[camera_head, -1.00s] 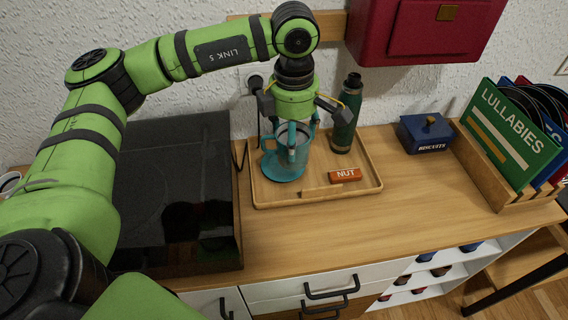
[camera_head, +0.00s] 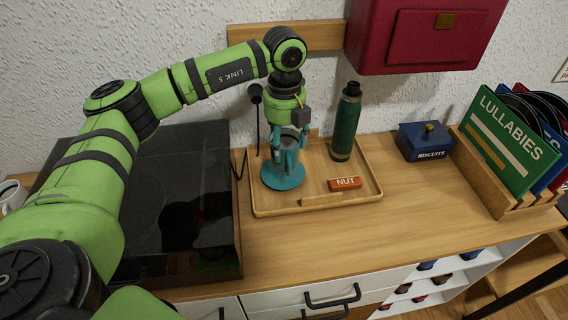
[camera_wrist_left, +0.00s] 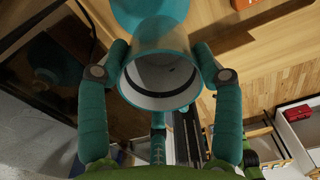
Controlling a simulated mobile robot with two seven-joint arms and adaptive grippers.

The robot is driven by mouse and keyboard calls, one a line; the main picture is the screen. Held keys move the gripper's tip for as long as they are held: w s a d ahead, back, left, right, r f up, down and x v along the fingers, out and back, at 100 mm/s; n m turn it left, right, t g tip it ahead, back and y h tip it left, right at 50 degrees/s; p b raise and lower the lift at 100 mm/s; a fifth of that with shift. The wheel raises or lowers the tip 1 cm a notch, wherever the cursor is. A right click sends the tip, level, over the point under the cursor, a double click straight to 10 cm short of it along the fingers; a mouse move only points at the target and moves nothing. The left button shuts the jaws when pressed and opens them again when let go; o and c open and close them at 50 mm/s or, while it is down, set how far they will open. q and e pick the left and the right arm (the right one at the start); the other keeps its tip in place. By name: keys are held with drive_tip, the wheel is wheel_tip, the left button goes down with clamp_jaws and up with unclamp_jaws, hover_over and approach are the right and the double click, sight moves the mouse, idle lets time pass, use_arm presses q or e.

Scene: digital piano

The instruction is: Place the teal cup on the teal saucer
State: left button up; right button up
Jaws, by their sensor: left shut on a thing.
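The teal cup (camera_wrist_left: 160,40) is between my left gripper's teal fingers. My left gripper (camera_wrist_left: 160,73) is shut on it, one finger on each side, and I look down into its pale inside. In the head view my left gripper (camera_head: 289,140) points down and its fingers hide most of the cup. The teal saucer (camera_head: 283,180) lies flat on the left part of the wooden tray (camera_head: 262,209), under the cup. In the left wrist view the saucer (camera_wrist_left: 150,10) is partly hidden behind the cup. I cannot tell whether the cup touches it. My right gripper is out of view.
A green bottle (camera_head: 346,125) stands on the tray to the right, with an orange NUT bar (camera_head: 345,183) in front. A black turntable (camera_head: 150,190) is close on the left. A blue biscuit box (camera_head: 425,141) and a record rack (camera_head: 520,203) stand right. The front counter is clear.

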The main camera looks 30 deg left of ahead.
sight(285, 162)
use_arm(q)
wheel_tip(285, 162, down, 3)
drive_tip(key=shift+f, duration=0.1)
wheel_tip(285, 162, down, 3)
drive_tip(key=shift+f+p, duration=0.1)
drive_tip(key=shift+p, duration=0.5)
drive_tip(key=shift+f, duration=0.2)
drive_tip(key=shift+f, duration=0.2)
drive_tip(key=o, duration=1.3)
drive_tip(key=shift+c, duration=0.2)
drive_tip(key=shift+r, duration=0.1)
